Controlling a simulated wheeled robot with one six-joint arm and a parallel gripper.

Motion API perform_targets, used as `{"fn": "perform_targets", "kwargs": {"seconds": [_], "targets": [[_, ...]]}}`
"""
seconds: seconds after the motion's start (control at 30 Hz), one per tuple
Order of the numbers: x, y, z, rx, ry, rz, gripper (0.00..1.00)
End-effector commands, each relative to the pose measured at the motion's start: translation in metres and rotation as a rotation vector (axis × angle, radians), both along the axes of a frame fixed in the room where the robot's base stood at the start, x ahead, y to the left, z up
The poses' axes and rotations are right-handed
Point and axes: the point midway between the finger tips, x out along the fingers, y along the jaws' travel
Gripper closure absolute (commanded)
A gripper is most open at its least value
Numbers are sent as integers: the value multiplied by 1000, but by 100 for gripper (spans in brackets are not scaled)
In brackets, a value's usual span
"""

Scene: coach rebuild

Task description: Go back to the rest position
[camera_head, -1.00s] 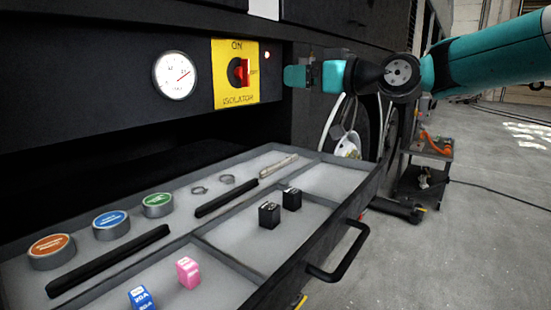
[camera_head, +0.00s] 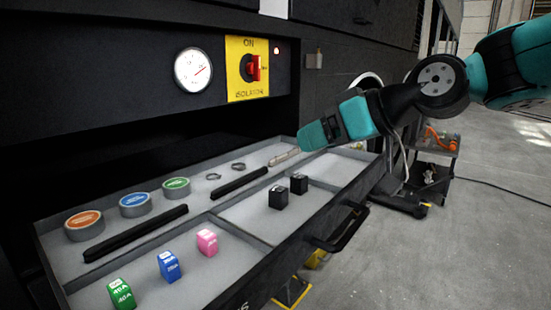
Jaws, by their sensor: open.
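My gripper (camera_head: 308,138) hangs above the far right part of the open drawer (camera_head: 345,195), to the right of and lower than the isolator panel. It is teal, points left and down, and holds nothing that I can see. The gap between its fingers is hard to make out. My arm reaches in from the right edge.
The drawer holds an orange tin (camera_head: 84,220), a blue tin (camera_head: 135,200), a green tin (camera_head: 176,185), coloured fuse blocks, black blocks, rings and dark bars. A round gauge (camera_head: 193,70) is on the panel. A trolley (camera_head: 432,165) stands right.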

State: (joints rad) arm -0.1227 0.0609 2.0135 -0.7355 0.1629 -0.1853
Motion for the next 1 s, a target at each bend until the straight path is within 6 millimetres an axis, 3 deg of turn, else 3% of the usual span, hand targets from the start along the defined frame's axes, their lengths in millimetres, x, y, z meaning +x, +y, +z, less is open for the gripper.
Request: {"fn": "perform_targets", "kwargs": {"seconds": [0.3,0.53,1.0], "targets": [[-146,-36,-88,-291,416,-8,35],[-236,-74,-133,-474,653,-35,35],[-236,-74,-1,-477,659,-37,35]]}}
